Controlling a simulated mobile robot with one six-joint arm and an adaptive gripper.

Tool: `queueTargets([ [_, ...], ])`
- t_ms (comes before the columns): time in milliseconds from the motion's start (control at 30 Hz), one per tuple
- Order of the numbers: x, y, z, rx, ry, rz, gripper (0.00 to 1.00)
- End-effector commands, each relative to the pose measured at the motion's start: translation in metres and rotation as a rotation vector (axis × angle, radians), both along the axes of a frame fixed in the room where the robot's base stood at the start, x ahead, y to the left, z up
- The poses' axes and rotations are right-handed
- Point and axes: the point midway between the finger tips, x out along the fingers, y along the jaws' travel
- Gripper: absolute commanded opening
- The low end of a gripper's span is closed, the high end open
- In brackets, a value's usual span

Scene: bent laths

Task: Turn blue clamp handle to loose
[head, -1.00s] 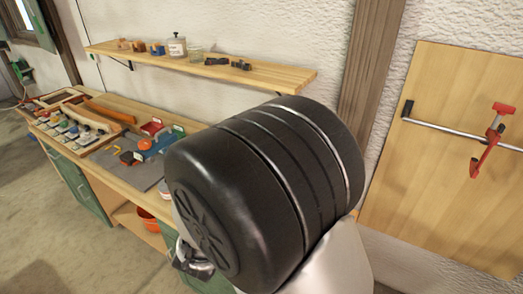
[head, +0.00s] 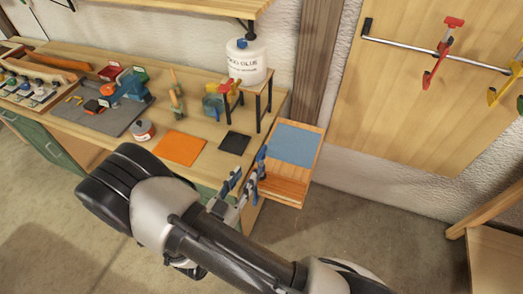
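Blue clamp parts (head: 261,164) show in the head view at the front right corner of the workbench, just beyond the end of my arm. They are small, and I cannot make out which part is the handle or how it is turned. My gripper (head: 232,201) is right beside the blue parts, on their near left side.
A red clamp (head: 441,55) and a yellow clamp (head: 499,92) hang on a wall rail.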

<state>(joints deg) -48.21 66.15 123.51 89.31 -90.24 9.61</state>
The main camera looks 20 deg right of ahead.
Motion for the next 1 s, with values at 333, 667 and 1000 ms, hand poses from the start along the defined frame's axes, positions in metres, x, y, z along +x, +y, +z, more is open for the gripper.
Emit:
queueTargets([
  [333,0.058,-0.053,0.000,0.003,-0.001,-0.007,0.30],
  [667,0.090,-0.079,0.000,0.002,0.001,-0.001,0.30],
  [1000,0.094,-0.081,0.000,0.002,0.001,0.001,0.30],
])
